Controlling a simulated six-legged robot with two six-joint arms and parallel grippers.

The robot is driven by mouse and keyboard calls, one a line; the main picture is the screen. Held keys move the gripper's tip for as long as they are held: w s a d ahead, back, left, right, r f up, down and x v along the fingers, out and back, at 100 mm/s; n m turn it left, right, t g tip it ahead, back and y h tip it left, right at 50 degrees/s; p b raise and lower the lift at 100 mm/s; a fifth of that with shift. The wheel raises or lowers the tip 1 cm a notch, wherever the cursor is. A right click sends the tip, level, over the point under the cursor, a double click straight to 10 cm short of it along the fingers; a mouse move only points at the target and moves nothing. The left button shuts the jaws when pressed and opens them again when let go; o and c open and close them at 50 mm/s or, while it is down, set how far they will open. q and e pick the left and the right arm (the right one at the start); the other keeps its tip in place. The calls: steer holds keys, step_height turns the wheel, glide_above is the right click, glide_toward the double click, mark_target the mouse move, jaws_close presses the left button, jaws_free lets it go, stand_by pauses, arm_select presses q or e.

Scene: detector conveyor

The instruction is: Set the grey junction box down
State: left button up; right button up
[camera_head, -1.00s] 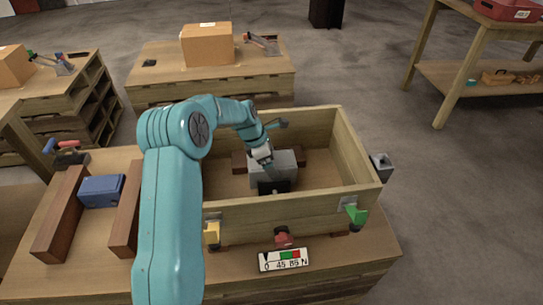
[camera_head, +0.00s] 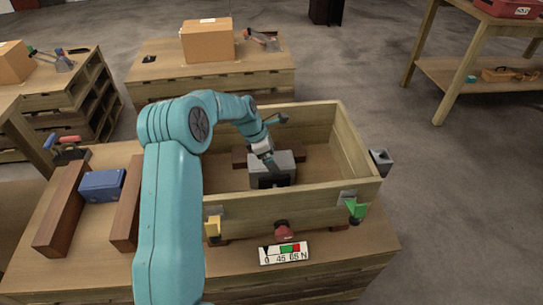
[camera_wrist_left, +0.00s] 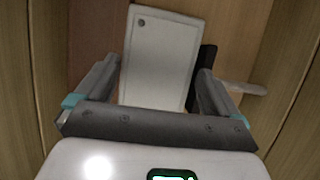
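The grey junction box (camera_head: 284,160) is inside the wooden crate (camera_head: 290,217), with a dark part at its front. My left gripper (camera_head: 270,163) is at the box, reaching down from above. In the left wrist view the pale box face (camera_wrist_left: 160,58), with a screw near one corner, lies between the two fingers of my left gripper (camera_wrist_left: 160,72). The fingers are spread about as wide as the box. I cannot tell whether they press on its sides. The underside of the box is hidden. My right gripper is not in view.
Crate walls stand close around the gripper. Reddish-brown blocks (camera_head: 239,157) lie behind the box. A blue box (camera_head: 102,185) sits between two brown bars at the left. Yellow, red and green fittings and a gauge label (camera_head: 284,253) are along the crate's front. The crate floor right of the box is clear.

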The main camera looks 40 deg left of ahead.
arm_select(q)
steer(key=shift+s+d+f, duration=0.15)
steer(key=shift+s+f, duration=0.1)
steer(key=shift+f, duration=0.35)
steer(key=shift+r, duration=0.3)
steer(key=w+p+v, duration=0.1)
steer(key=p+v, duration=0.1)
steer(key=v, duration=1)
steer(key=shift+r, duration=0.45)
steer(key=shift+s, duration=0.1)
